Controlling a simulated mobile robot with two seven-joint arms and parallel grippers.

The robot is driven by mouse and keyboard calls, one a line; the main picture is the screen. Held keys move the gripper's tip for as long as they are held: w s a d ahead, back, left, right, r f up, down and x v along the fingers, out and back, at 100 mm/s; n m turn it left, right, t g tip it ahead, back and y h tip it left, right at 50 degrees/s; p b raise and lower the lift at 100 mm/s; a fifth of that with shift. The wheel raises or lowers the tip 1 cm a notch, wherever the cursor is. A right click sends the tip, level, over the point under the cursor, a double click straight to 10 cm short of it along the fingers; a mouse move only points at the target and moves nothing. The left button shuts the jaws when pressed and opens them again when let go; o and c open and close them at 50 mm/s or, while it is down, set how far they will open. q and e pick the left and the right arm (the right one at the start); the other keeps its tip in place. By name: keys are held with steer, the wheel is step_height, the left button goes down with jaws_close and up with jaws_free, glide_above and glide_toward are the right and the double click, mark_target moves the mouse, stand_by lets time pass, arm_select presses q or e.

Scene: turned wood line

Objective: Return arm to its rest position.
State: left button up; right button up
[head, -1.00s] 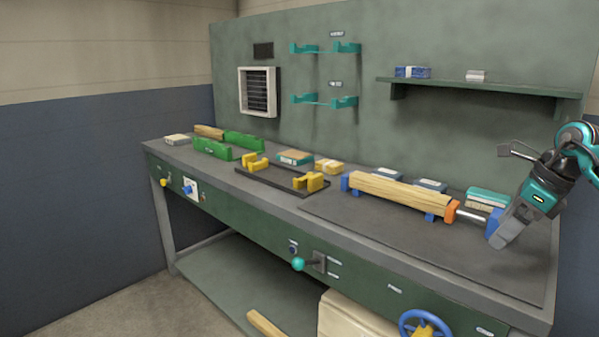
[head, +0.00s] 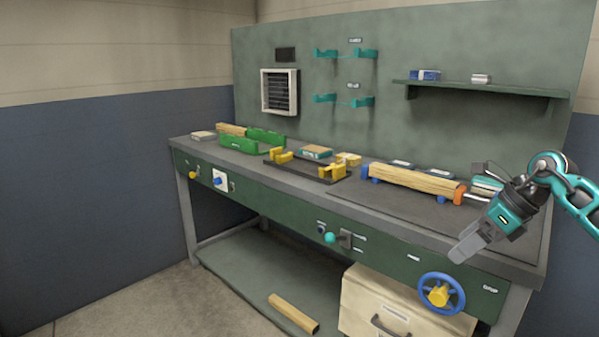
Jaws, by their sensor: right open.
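My right arm comes in from the right edge in the head view. Its gripper (head: 466,252) points down and left, in front of the right end of the workbench (head: 330,190). The gripper is open and I see nothing held in it. It overlaps the bench's front edge in the picture. A wooden bar (head: 413,180) lies between a blue and an orange block near the arm, apart from the gripper. My left arm is not in view.
A blue handwheel (head: 456,284) and a teal-knobbed lever (head: 330,238) stick out from the bench front. A green tray (head: 238,144) and yellow holders (head: 332,168) stand on the bench. Below are a wooden piece (head: 291,312) and a cream drawer box (head: 365,305). The floor at left is clear.

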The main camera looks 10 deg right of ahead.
steer(key=s+a+f+m+t+y+p, duration=0.1)
steer(key=a+f+m+t+y, duration=0.2)
steer(key=a, duration=0.5)
steer(key=s+a+f+m+t+y+p, duration=0.1)
steer(key=a+m+y, duration=0.3)
steer(key=a, duration=0.4)
steer(key=s+a+f+m+t+y+p, duration=0.1)
steer(key=a+f+m+t+y, duration=0.2)
steer(key=a, duration=0.5)
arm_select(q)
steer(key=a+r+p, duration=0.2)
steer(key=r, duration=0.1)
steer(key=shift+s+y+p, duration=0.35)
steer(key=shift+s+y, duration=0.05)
arm_select(e)
steer(key=s+f+m+h, duration=0.6)
steer(key=s+f+m, duration=0.2)
steer(key=m, duration=0.7)
steer(key=s+d+f+m+h, duration=0.1)
steer(key=s+f+m+h, duration=0.6)
steer(key=s+m, duration=0.4)
steer(key=f+m, duration=0.1)
steer(key=m, duration=0.4)
steer(key=shift+s+d+f, duration=0.15)
steer(key=shift+d+f, duration=0.15)
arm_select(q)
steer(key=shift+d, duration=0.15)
